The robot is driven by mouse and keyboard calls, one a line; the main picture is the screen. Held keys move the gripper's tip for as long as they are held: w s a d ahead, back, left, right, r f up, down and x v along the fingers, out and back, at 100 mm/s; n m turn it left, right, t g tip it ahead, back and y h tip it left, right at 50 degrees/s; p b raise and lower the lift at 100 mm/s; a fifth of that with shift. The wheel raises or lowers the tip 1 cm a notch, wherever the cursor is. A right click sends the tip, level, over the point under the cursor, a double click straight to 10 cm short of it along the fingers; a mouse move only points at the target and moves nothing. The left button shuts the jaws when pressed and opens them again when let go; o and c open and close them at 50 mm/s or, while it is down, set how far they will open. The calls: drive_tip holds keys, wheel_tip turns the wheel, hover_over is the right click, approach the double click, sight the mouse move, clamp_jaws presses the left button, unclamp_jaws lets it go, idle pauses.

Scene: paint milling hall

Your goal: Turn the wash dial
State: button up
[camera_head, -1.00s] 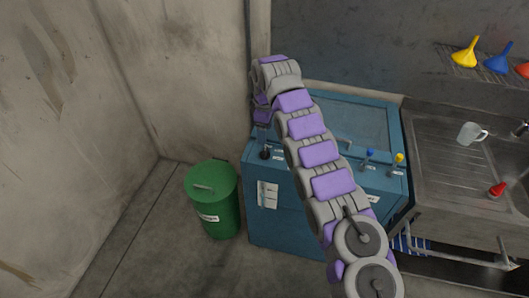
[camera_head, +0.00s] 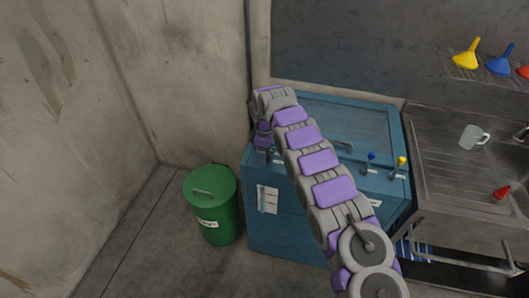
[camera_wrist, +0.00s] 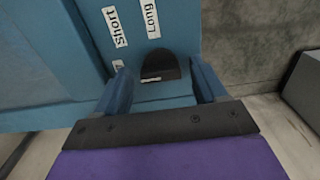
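The wash dial (camera_wrist: 160,65) is a black knob with a pale mark, on the blue machine's top in the wrist view. White labels reading "Short" (camera_wrist: 115,27) and "Long" (camera_wrist: 151,18) lie beyond it. My gripper (camera_wrist: 160,78) is open, with one blue finger on each side of the dial. I see a gap between each finger and the knob. In the head view my gripper (camera_head: 262,145) points down at the left front corner of the blue machine (camera_head: 258,215). It hides the dial there.
A blue-topped lever (camera_head: 370,157) and a yellow-topped lever (camera_head: 400,163) stand on the machine's right side. A green bin (camera_head: 214,212) stands on the floor at left. A metal sink (camera_head: 450,180) with a jug (camera_head: 472,137) adjoins at right. Walls close the corner.

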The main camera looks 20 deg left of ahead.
drive_tip(key=c, duration=1)
drive_tip(key=shift+r+m+p, duration=0.15)
drive_tip(key=shift+m+p, duration=0.25)
drive_tip(key=shift+r+m+p, duration=0.1)
drive_tip(key=shift+m+p, duration=0.8)
drive_tip(key=m+p, duration=0.3)
drive_tip(key=m, duration=0.2)
drive_tip(key=shift+m, duration=0.3)
drive_tip(key=m+p, duration=0.1)
drive_tip(key=m, duration=0.4)
drive_tip(key=shift+m+p, duration=0.6)
drive_tip(key=shift+m, duration=1.8)
